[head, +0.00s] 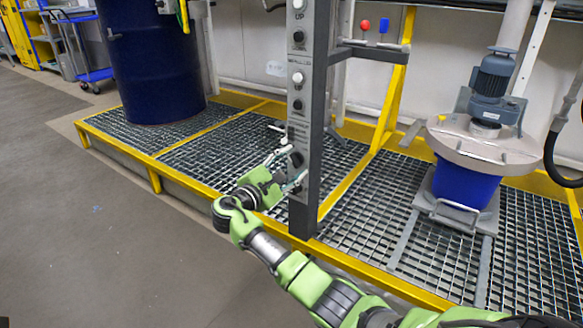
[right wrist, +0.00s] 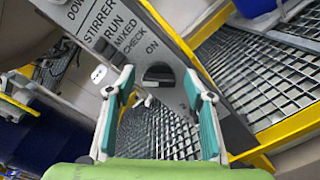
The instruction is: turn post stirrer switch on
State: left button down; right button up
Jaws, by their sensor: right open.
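The grey post (head: 300,120) stands upright at the front of the grating, with several knobs and buttons down its face. My right gripper (head: 290,171) is at the lower part of the post's face, open. In the right wrist view its teal-padded fingers (right wrist: 158,88) stand either side of a black rotary switch (right wrist: 157,72) on the post. The switch sits between the fingertips, with room on both sides; contact cannot be made out. Printed words near it include STIRRER RUN, MIXED, CHECK and ON. My left gripper is not in view.
A large blue drum (head: 152,65) stands on the grating at the left. A blue vessel (head: 465,185) with a motor (head: 492,78) on its lid is at the right. Yellow edging (head: 155,178) borders the raised grating. The grey floor (head: 90,230) at the left front is clear.

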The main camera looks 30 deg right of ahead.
jog(key=shift+c, duration=0.5)
jog(key=c, duration=1)
jog(key=shift+c, duration=0.2)
